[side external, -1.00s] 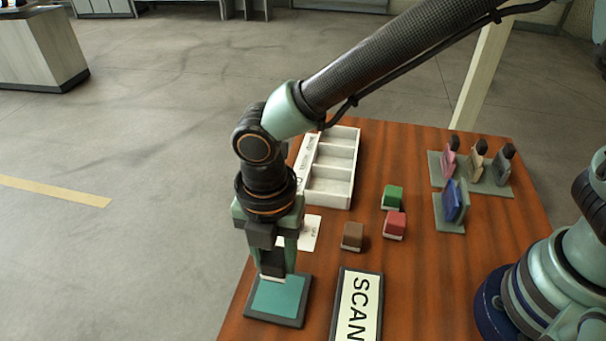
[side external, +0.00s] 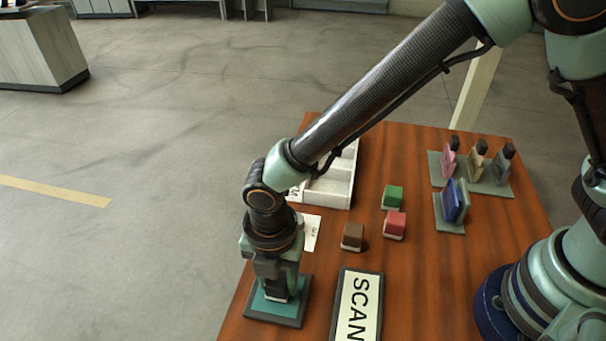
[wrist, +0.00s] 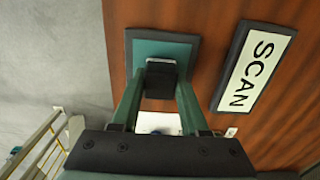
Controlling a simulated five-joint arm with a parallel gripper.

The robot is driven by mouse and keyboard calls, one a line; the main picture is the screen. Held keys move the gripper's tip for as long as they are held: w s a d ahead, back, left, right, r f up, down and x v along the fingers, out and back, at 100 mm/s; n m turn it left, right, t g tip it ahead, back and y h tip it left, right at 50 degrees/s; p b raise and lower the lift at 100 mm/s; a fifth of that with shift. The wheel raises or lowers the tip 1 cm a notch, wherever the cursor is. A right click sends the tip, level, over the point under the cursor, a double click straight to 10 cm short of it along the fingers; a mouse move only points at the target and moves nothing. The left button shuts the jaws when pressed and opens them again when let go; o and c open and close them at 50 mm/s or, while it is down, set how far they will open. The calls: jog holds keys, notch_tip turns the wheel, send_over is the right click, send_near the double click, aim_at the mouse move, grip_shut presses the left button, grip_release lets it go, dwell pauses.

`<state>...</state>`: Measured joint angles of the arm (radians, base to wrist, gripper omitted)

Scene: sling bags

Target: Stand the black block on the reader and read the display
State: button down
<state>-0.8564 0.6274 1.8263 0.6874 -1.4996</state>
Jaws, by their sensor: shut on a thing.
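My gripper (side external: 277,284) is shut on the black block (wrist: 161,75), which shows between the fingers in the wrist view. In the side view the fingers hide most of the block, and only a pale strip at its base shows. The block is upright over the reader (side external: 256,306), a teal pad with a dark frame, which also shows in the wrist view (wrist: 190,50). Its base is at or very close to the pad; I cannot tell if it touches. The display (side external: 357,305) beside the reader reads SCAN, also in the wrist view (wrist: 253,68).
Brown (side external: 353,236), red (side external: 394,225) and green (side external: 392,197) blocks stand on the wooden table. A white compartment tray (side external: 330,186) lies behind my wrist. A white card (side external: 312,232) is near my gripper. Small bags on stands (side external: 478,165) and a blue one (side external: 455,202) are at the right.

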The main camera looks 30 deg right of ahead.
jog(key=shift+c, duration=2.1)
grip_release()
notch_tip(320, 180, up, 12)
jog(key=w+d+r+m+t, duration=0.1)
jog(key=w+d+r+m, duration=0.4)
jog(key=d, duration=0.3)
jog(key=s+d+r+m+t, duration=0.2)
jog(key=d+m, duration=0.9)
jog(key=d, duration=0.1)
jog(key=s+d+r+m+t, duration=0.2)
jog(key=d+r+m, duration=0.1)
jog(key=d+m, duration=0.8)
jog(key=shift+d+r+t, duration=0.15)
jog(key=shift+d+t, duration=0.15)
jog(key=shift+d, duration=0.15)
